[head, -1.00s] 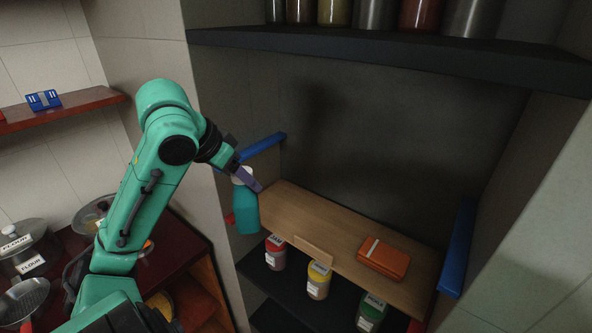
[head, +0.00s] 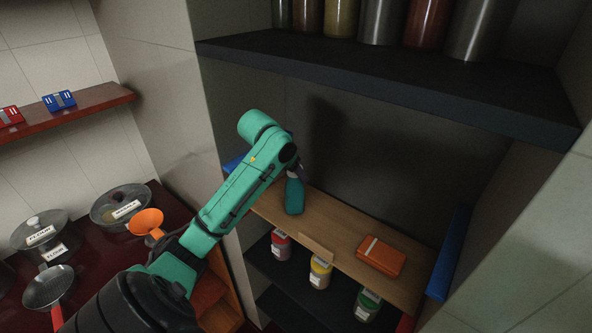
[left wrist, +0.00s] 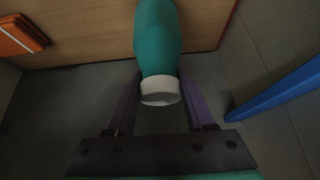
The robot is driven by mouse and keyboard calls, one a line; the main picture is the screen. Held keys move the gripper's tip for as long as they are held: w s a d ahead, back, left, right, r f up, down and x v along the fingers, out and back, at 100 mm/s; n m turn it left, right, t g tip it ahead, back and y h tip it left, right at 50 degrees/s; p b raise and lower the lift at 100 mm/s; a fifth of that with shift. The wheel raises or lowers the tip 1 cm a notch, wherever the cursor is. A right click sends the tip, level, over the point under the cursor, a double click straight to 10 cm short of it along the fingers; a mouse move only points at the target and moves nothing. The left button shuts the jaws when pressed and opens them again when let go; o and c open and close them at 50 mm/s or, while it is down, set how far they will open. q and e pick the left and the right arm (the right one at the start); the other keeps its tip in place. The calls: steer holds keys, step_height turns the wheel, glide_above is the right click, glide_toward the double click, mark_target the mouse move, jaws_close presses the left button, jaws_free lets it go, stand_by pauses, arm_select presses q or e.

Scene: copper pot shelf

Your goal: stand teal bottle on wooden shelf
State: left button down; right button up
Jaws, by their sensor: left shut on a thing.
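The teal bottle (head: 294,198) hangs from or stands under my left gripper (head: 299,172), over the left part of the wooden shelf (head: 335,222). It looks close to upright, tilted slightly. I cannot tell whether its base touches the wood. In the left wrist view the bottle (left wrist: 158,38) has a white cap (left wrist: 160,91) between the purple fingers of the gripper (left wrist: 158,100), which is shut on it. My forearm hides part of the shelf's left end in the head view. My right gripper is not in view.
An orange box (head: 381,256) lies on the right part of the wooden shelf. Blue rails (head: 447,254) flank the shelf. A dark upper shelf (head: 400,75) with several canisters hangs above. Labelled jars (head: 320,273) stand below. The wood between bottle and box is clear.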

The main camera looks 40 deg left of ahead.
arm_select(q)
steer(key=shift+w+f+p, duration=0.15)
steer(key=shift+f+p, duration=0.05)
steer(key=shift+p, duration=0.35)
steer(key=shift+f, duration=0.25)
steer(key=shift+c, duration=1.3)
jaws_free()
steer(key=shift+w, duration=0.1)
steer(key=shift+b, duration=0.3)
steer(key=shift+s+r, duration=0.25)
steer(key=shift+r, duration=0.05)
steer(key=b+v, duration=0.3)
steer(key=v, duration=0.8)
steer(key=shift+s, duration=0.15)
